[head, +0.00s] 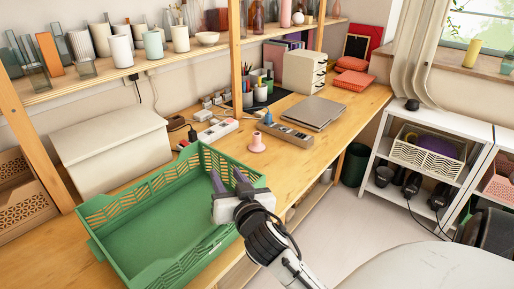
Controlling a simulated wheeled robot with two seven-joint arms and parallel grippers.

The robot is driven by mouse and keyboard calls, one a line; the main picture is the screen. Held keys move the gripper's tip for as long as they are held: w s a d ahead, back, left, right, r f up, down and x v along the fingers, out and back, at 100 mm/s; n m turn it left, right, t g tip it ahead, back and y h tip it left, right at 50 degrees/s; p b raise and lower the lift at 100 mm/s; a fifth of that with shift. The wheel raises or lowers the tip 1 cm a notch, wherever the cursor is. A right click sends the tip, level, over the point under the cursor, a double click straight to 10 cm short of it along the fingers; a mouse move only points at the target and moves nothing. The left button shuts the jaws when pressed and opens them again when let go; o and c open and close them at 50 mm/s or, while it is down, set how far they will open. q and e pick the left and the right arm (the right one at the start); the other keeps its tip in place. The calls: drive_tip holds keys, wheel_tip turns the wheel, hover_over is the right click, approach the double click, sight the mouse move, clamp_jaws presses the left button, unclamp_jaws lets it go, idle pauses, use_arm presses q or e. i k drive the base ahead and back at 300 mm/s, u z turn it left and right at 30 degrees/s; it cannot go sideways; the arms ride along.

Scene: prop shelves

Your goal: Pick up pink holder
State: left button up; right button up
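The pink holder (257,143) is a small flared piece standing upright on the wooden desk, just beyond the right end of the green crate. My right gripper (227,174) is over the crate's right end, nearer to me than the holder and to its left. Its two dark fingers are spread apart with nothing visible between them. The gripper and holder appear apart. My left gripper is not in view.
The green crate (95,213) looks empty. White power strips (218,131), a grey organizer tray (286,133) and a laptop (314,113) lie around the holder. A shelf post (235,60) rises behind. A large white box (110,150) stands at left.

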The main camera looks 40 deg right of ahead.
sight(256, 146)
drive_tip(key=z, duration=1.4)
